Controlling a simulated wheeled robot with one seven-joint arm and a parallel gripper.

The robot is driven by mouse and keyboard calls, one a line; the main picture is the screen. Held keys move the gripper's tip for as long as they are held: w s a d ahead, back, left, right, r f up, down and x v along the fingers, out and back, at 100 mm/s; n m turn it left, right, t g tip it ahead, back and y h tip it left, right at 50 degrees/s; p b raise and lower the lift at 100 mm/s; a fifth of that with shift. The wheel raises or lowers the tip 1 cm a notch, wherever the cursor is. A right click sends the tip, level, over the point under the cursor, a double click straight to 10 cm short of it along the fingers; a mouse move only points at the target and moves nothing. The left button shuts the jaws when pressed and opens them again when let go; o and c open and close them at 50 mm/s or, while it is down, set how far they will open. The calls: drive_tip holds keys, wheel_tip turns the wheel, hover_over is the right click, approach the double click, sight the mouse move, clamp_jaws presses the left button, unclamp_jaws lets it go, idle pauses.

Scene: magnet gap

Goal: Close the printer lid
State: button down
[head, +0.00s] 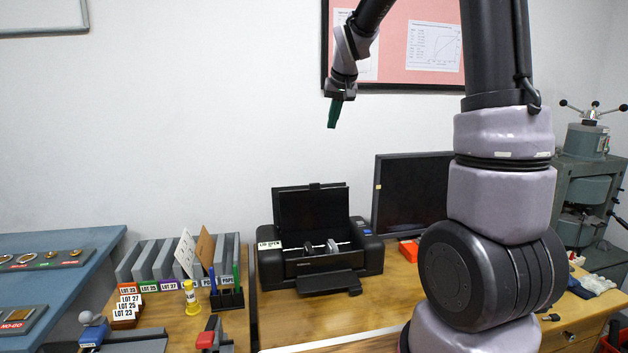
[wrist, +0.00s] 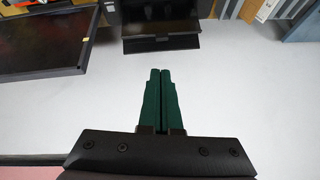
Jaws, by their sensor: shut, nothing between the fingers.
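The black printer (head: 320,250) stands on the wooden bench, below my gripper in the head view. Its lid (head: 312,210) is raised, roughly upright at the back. Rollers show in the open top, and a tray sticks out at the front. In the wrist view the raised lid (wrist: 160,18) shows at the top edge, cut off by the frame. My gripper (head: 333,114) is high in front of the wall, well above the printer and apart from it. Its green fingers (wrist: 160,100) are closed together with nothing between them.
A dark monitor (head: 412,193) stands right of the printer. Grey file holders (head: 160,262) and a pen holder (head: 226,297) stand to its left. A grey-green machine (head: 588,190) is at the far right. The air above the printer is clear.

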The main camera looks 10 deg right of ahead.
drive_tip(key=shift+n+h, duration=0.3)
drive_tip(key=shift+n, duration=0.6)
drive_tip(key=w+f, duration=0.4)
drive_tip(key=w, duration=0.1)
drive_tip(key=w+a+f, duration=0.1)
drive_tip(key=w+f, duration=0.9)
drive_tip(key=shift+w+a+f, duration=0.25)
drive_tip(key=shift+a, duration=0.15)
drive_tip(key=x, duration=1)
drive_tip(key=s, duration=0.4)
drive_tip(key=shift+s+r, duration=0.1)
drive_tip(key=shift+r, duration=0.05)
drive_tip(key=shift+s, duration=0.1)
